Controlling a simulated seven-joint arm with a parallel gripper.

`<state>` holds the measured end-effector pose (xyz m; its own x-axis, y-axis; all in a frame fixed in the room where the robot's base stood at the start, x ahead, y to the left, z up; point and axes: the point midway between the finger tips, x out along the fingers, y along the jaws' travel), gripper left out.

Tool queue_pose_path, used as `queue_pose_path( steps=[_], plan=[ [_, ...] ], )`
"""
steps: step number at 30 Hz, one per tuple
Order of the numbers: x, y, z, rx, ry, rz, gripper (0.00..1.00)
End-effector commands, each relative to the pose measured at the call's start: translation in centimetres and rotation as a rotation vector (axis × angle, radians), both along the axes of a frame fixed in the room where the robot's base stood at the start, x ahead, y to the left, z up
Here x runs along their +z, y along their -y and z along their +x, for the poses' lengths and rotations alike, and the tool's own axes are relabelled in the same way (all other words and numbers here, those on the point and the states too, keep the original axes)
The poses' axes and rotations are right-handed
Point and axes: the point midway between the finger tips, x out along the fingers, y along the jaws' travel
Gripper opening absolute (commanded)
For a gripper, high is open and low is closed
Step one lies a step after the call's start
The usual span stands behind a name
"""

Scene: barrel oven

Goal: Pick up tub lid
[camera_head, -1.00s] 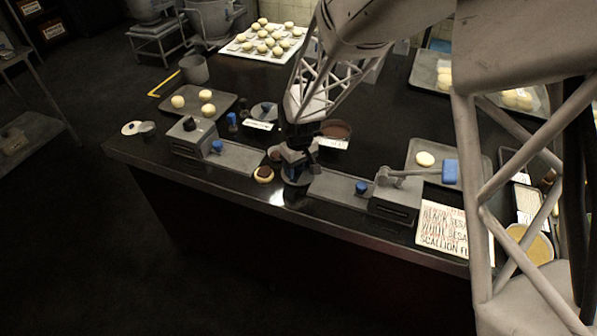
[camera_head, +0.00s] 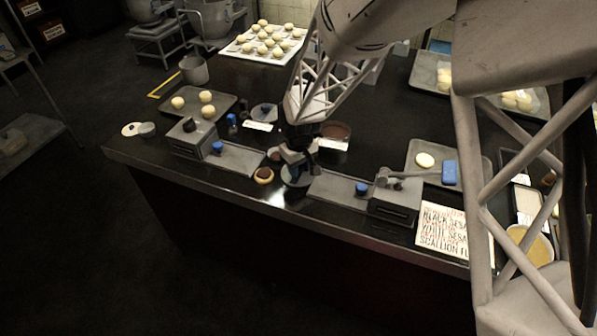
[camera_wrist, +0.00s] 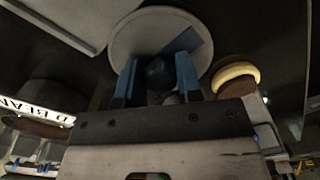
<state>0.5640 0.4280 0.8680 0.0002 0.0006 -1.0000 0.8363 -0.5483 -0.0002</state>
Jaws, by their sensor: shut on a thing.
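The tub lid is a round grey disc with a dark round knob in its middle. It fills the upper middle of the wrist view (camera_wrist: 160,22). In the head view it shows partly (camera_head: 298,181) under my gripper (camera_head: 293,163), near the counter's front edge. In the wrist view the blue fingers of my gripper (camera_wrist: 157,78) stand on either side of the knob and are shut on it. The fingers hide part of the lid. I cannot tell how far the lid is above the counter.
A bun with dark filling (camera_head: 263,175) lies close to the lid's left. Flat grey stations with blue knobs stand at left (camera_head: 188,140) and right (camera_head: 394,200). A dark round tub (camera_head: 336,130) and a white label card are behind. The counter's front edge is close.

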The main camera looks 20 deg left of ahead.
Motion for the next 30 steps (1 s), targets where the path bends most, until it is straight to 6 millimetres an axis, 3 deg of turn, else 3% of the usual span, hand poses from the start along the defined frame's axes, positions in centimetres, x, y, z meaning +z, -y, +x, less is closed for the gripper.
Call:
queue_pose_path(
  steps=[10,18,30],
  plan=[
    [0.9,0.0,0.0,0.000,0.001,0.000,0.09],
    [3.9,0.0,-0.1,0.000,0.001,0.000,0.09],
    [4.2,3.8,-4.9,0.000,0.000,0.000,0.09]
  ],
)
